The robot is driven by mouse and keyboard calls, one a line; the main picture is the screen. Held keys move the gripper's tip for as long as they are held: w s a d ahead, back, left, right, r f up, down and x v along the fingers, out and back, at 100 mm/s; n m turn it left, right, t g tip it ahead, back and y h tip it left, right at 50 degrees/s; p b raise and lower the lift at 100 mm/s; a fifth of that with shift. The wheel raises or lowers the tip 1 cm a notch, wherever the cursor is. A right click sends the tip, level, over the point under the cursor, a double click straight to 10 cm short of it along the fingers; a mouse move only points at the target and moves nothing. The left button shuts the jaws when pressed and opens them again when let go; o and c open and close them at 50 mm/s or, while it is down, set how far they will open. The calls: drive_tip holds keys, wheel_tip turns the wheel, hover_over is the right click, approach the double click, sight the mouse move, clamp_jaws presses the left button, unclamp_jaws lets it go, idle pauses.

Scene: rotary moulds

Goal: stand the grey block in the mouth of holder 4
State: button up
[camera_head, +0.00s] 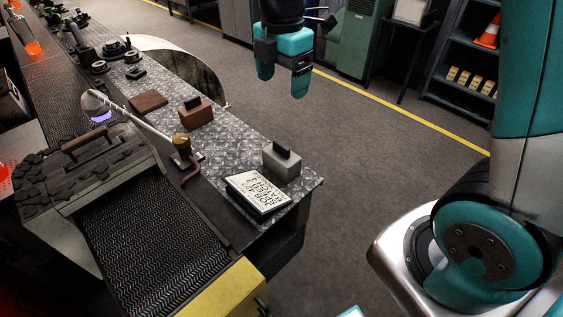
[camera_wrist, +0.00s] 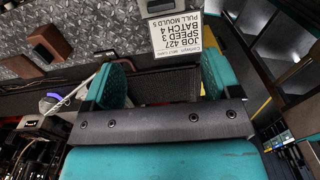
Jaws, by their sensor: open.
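My gripper (camera_head: 283,82) is open and empty, in the air beyond the bench's far edge and apart from the block. In the wrist view its two teal fingers (camera_wrist: 165,82) stand wide apart with nothing held between them. Small dark round fixtures (camera_head: 99,67) stand farther up the bench, at upper left. No number is readable on them, so I cannot tell which is holder 4.
A job card (camera_head: 258,192) lies beside the grey block; it reads job 427, speed 3, batch 4, pull mould 5. A brown block (camera_head: 196,116) and a flat brown piece (camera_head: 148,101) are on the bench. A lamp arm (camera_head: 150,128) slants over it.

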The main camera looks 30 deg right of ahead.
drive_tip(key=p, duration=0.2)
hover_over(281, 144)
drive_tip(key=f, duration=1.1)
drive_tip(key=shift+d+f, duration=0.2)
drive_tip(key=shift+f, duration=0.2)
drive_tip(key=shift+a+f+p, duration=0.2)
drive_tip(key=shift+f+p, duration=0.75)
drive_tip(key=shift+f, duration=1.8)
clamp_jaws()
